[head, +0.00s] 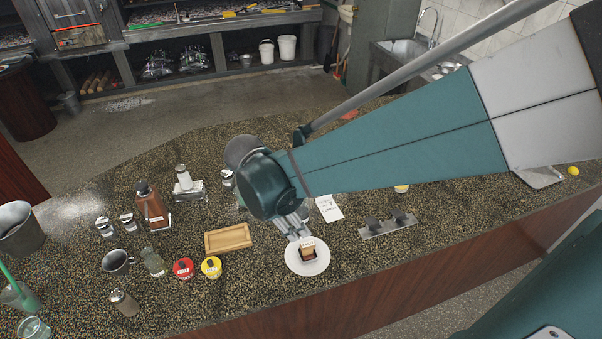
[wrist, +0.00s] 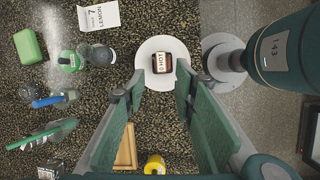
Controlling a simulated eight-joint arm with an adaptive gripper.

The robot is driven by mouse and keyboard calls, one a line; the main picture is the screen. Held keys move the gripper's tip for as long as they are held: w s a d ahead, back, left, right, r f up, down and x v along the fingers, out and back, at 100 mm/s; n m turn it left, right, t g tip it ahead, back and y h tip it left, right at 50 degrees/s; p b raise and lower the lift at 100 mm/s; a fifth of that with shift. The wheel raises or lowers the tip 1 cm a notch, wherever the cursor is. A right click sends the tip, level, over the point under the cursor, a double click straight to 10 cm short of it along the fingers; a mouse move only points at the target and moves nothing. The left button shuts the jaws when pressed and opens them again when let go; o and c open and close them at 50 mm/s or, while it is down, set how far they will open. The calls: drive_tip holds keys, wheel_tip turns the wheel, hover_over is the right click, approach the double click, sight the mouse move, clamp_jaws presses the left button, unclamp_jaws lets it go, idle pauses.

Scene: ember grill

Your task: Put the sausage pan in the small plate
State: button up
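The small plate (head: 292,266) is white and round, near the counter's front edge; it also shows in the wrist view (wrist: 145,78). On it stands a small dark red-brown item (head: 307,254) with a pale label reading "HOT" in the wrist view (wrist: 158,62). I cannot make out a sausage pan for certain in either view. My gripper (head: 298,236) is just above and behind the plate. In the wrist view its two fingers (wrist: 160,82) are spread apart, one on each side of the labelled item, with a gap to it.
A wooden tray (head: 228,238) lies left of the plate, with red-lidded (head: 183,268) and yellow-lidded (head: 211,267) jars in front-left. A metal rack (head: 388,226) lies to the right.

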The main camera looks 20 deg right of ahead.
drive_tip(key=s+d+r+m+t+y, duration=0.2)
drive_tip(key=s+d+r+m+t, duration=0.1)
drive_tip(key=r+m, duration=0.3)
drive_tip(key=s+d+r+m+t+y, duration=0.2)
drive_tip(key=r+m, duration=0.4)
drive_tip(key=m, duration=0.4)
drive_tip(key=shift+s+d+r+m+t, duration=0.3)
drive_tip(key=shift+s+d+m+t, duration=0.15)
drive_tip(key=shift+s+t, duration=0.5)
